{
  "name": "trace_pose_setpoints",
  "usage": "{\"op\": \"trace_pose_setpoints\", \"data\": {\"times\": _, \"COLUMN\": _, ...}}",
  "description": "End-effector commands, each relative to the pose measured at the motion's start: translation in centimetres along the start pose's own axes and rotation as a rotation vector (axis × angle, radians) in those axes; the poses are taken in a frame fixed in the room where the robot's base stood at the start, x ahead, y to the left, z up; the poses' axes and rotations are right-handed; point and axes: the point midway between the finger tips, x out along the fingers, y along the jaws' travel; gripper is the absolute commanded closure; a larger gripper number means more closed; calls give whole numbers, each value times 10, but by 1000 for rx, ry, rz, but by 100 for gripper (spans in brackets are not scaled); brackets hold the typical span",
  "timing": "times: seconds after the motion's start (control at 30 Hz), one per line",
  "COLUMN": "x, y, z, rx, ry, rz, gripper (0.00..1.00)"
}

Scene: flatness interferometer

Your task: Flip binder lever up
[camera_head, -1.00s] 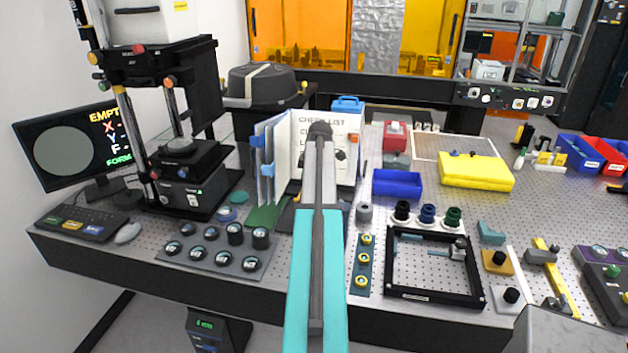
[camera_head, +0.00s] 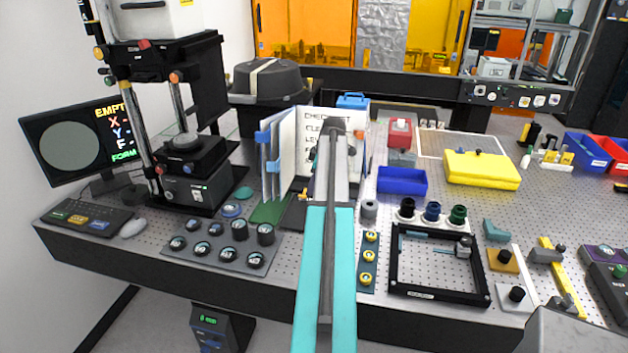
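The binder (camera_head: 283,162) stands open on the perforated bench, with fanned white pages and blue tabs at its left. A white checklist page (camera_head: 314,124) faces me at its right. My arm, with teal and grey links, reaches from the bottom centre up to the binder. Its dark far end overlaps the checklist page. The arm hides much of the binder's middle and front, and I cannot make out the lever. My gripper's fingers are hidden behind the arm, so its opening cannot be seen. Whether it touches the binder cannot be told.
A black instrument column (camera_head: 190,150) stands left of the binder. A plate of dark round parts (camera_head: 222,243) lies in front. A blue tray (camera_head: 402,181), a red box (camera_head: 400,133), a yellow case (camera_head: 482,169) and a black frame (camera_head: 437,295) are to the right.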

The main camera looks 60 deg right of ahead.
Motion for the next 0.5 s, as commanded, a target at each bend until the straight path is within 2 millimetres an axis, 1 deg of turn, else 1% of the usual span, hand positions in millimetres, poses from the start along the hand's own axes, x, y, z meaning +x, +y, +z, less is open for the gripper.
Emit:
{"op": "trace_pose_setpoints", "data": {"times": 0.03, "x": 6, "y": 0, "z": 0, "rx": 0, "ry": 0, "rz": -1, "gripper": 47}}
{"op": "trace_pose_setpoints", "data": {"times": 0.5, "x": 43, "y": -1, "z": -1, "rx": -2, "ry": 0, "rz": -1, "gripper": 47}}
